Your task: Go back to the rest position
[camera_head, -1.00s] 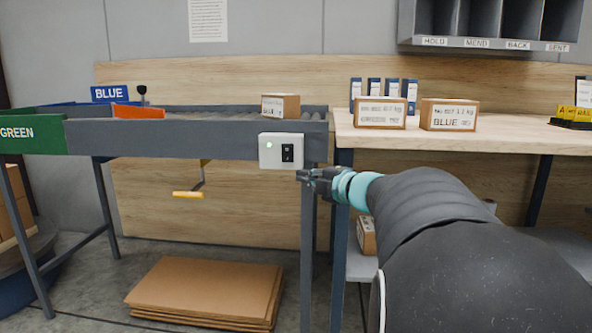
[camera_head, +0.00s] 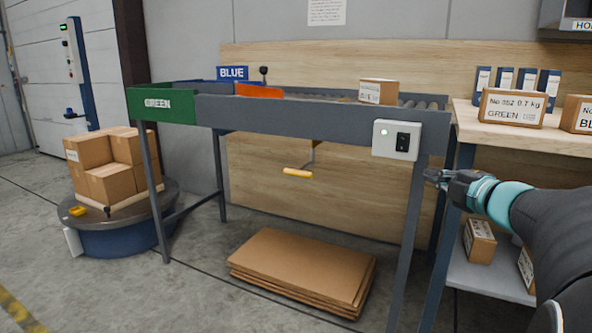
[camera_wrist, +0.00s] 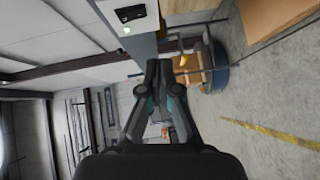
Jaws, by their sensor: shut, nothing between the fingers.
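My gripper (camera_head: 432,176) is at the right in the head view, in front of the bench's left leg and just below and right of the white switch box (camera_head: 397,140). Its fingers are together and hold nothing. In the wrist view my gripper (camera_wrist: 159,66) points away from the camera with its fingertips close together. The switch box also shows at the top of the wrist view (camera_wrist: 131,15). The box has a black rocker switch and a lit green lamp. A gap to the switch box shows in the head view.
A roller conveyor (camera_head: 300,119) with green, blue and orange panels carries one carton (camera_head: 378,91). The wooden bench (camera_head: 535,137) holds labelled cartons (camera_head: 513,107). Flat cardboard (camera_head: 300,268) lies on the floor below. Stacked cartons (camera_head: 110,185) stand on a blue round turntable (camera_head: 118,236) at left.

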